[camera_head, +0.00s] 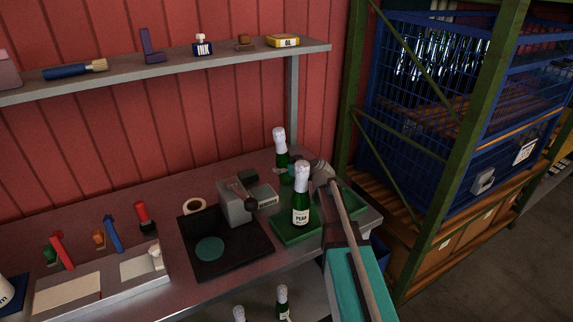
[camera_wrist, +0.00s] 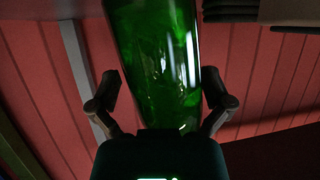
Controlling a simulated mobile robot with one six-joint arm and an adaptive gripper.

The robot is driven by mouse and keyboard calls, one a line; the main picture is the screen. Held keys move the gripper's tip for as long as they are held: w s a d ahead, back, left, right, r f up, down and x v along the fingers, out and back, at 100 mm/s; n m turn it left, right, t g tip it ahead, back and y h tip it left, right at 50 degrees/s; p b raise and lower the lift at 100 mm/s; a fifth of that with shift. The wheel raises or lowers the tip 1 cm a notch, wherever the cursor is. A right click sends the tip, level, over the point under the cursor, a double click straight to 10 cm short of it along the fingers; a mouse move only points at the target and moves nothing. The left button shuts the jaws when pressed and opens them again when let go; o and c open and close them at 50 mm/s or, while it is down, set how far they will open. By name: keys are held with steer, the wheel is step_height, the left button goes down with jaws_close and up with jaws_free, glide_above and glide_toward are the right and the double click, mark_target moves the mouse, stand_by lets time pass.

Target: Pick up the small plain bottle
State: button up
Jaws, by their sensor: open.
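A green bottle with a white foil top (camera_head: 280,145) stands at the back of the bench; its lower part is partly hidden by the front bottle and my gripper. My gripper (camera_head: 297,169) is beside it, partly hidden behind the front bottle. In the wrist view, a green bottle (camera_wrist: 155,60) with no label visible fills the space between my open fingers (camera_wrist: 163,85). The fingers stand on either side with small gaps. A green bottle labelled PEAR (camera_head: 301,208) stands in front on a green tray (camera_head: 290,233).
A grey machine (camera_head: 240,205) and a black mat (camera_head: 200,262) are left of the tray. Hand tools stand in a rack (camera_head: 130,280) further left. A shelf (camera_head: 200,68) runs above. More bottles (camera_head: 282,302) show below the bench edge. A blue cage (camera_head: 420,120) is at right.

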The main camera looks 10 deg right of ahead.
steer(key=shift+s+d+r, duration=0.4)
steer(key=shift+s+d, duration=0.15)
steer(key=shift+w+f, duration=0.15)
steer(key=shift+d, duration=0.1)
steer(key=c, duration=1.2)
steer(key=shift+o, duration=0.2)
steer(key=shift+r, duration=0.2)
steer(key=s+d+r+p, duration=0.9)
steer(key=s+r+p, duration=0.1)
steer(key=r+p, duration=0.2)
steer(key=shift+s+d+r+p, duration=0.15)
steer(key=shift+d+r+p, duration=0.25)
steer(key=shift+p, duration=0.15)
